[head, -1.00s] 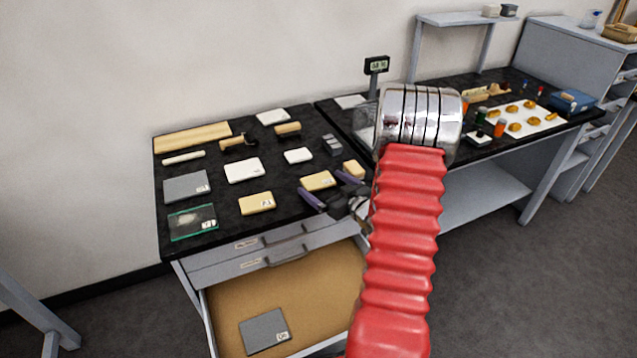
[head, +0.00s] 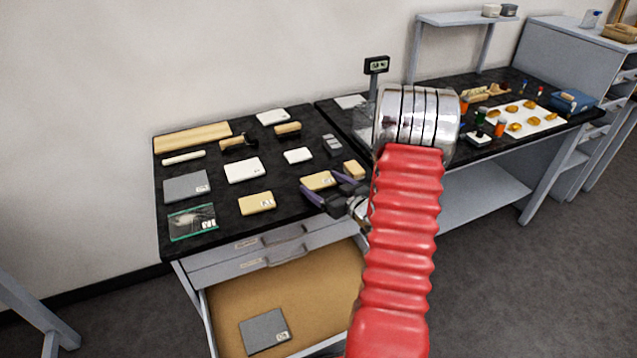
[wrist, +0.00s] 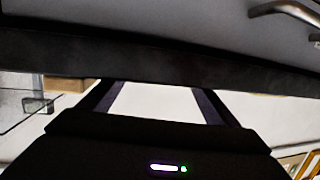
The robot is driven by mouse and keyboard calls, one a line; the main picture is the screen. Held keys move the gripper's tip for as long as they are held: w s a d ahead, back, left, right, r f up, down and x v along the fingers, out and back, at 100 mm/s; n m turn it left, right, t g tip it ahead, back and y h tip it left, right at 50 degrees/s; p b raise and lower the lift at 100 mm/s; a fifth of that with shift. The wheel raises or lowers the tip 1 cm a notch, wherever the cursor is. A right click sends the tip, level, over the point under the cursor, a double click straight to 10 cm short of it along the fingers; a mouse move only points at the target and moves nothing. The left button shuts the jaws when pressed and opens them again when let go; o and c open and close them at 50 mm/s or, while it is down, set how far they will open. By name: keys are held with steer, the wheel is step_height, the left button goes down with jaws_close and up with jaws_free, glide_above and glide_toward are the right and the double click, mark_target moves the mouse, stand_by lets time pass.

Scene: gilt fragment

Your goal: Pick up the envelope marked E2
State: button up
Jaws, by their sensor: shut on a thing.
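A tan envelope (head: 317,180) with a small pale label lies near the front edge of the black tabletop. The label is too small to read. My gripper (head: 326,186) is at its front right side, with its two purple fingers closed on the envelope. The fingers also show in the wrist view (wrist: 157,92), apart, with a pale area between them. A second tan envelope (head: 256,203) with a label lies to the left, apart from my gripper. My red, ribbed arm hides part of the table to the right.
An open drawer (head: 222,307) below holds a grey folder (head: 264,332). White packets (head: 242,170), a clear sleeve (head: 192,222), a grey folder (head: 187,186) and a tan block (head: 354,169) lie around the envelope. A small display (head: 376,65) stands behind.

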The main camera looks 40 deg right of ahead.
mark_target(323, 185)
steer(key=shift+c, duration=1.4)
steer(key=shift+r, duration=0.15)
step_height(323, 185, up, 10)
steer(key=shift+f, duration=0.15)
